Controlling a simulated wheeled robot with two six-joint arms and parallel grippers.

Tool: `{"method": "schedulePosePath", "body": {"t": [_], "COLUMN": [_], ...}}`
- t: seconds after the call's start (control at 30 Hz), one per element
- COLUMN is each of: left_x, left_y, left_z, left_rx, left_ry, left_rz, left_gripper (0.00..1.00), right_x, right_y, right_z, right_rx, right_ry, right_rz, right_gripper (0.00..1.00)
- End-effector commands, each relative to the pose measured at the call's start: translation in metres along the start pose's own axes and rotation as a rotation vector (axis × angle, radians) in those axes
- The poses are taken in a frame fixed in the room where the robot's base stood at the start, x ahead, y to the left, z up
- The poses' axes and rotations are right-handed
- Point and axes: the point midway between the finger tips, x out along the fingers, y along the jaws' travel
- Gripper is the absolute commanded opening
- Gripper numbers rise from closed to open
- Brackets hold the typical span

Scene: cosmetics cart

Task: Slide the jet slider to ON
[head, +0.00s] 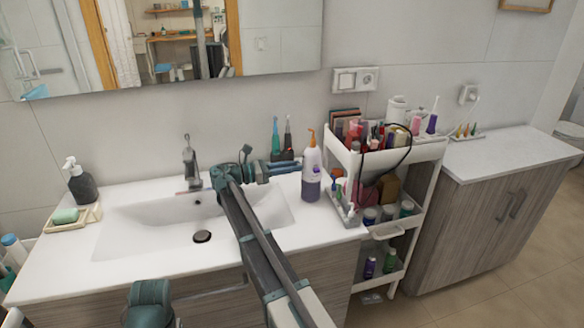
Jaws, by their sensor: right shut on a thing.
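My right gripper (266,170) is at the back right of the washbasin, at the end of my arm that crosses the basin. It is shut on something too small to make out. Just beyond it, against the wall, is a dark stand (283,156) with a teal handpiece (276,137) and a darker handpiece (288,135) upright. The gripper overlaps the stand's lower front in this view, and I cannot tell whether they touch. The jet slider and its setting cannot be made out. My left gripper is out of view.
A loaded white cart (428,150) is farther right. The tap (190,160) is to the left, with a soap dispenser (81,184) and soap dish (72,220) beyond it.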

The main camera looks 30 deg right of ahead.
Motion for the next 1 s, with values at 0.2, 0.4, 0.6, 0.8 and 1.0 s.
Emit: {"method": "schedulePosePath", "body": {"t": [0.2, 0.4, 0.6, 0.8, 1.0], "left_x": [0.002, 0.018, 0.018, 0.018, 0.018], "left_y": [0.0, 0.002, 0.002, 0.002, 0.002], "left_z": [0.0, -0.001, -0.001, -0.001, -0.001], "left_rx": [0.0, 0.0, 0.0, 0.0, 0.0], "left_ry": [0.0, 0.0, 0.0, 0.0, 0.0], "left_rz": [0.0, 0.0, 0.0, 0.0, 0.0], "left_gripper": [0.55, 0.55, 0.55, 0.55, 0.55], "right_x": [0.0, 0.0, 0.0, 0.0, 0.0], "right_y": [0.0, 0.0, 0.0, 0.0, 0.0], "right_z": [-0.002, -0.018, -0.019, -0.019, -0.018], "right_rx": [0.0, 0.0, -0.001, -0.001, 0.0], "right_ry": [0.0, 0.0, 0.004, 0.005, 0.002], "right_rz": [0.0, 0.0, -0.001, -0.001, -0.001], "right_gripper": [0.0, 0.0, 0.0, 0.38, 0.55]}}
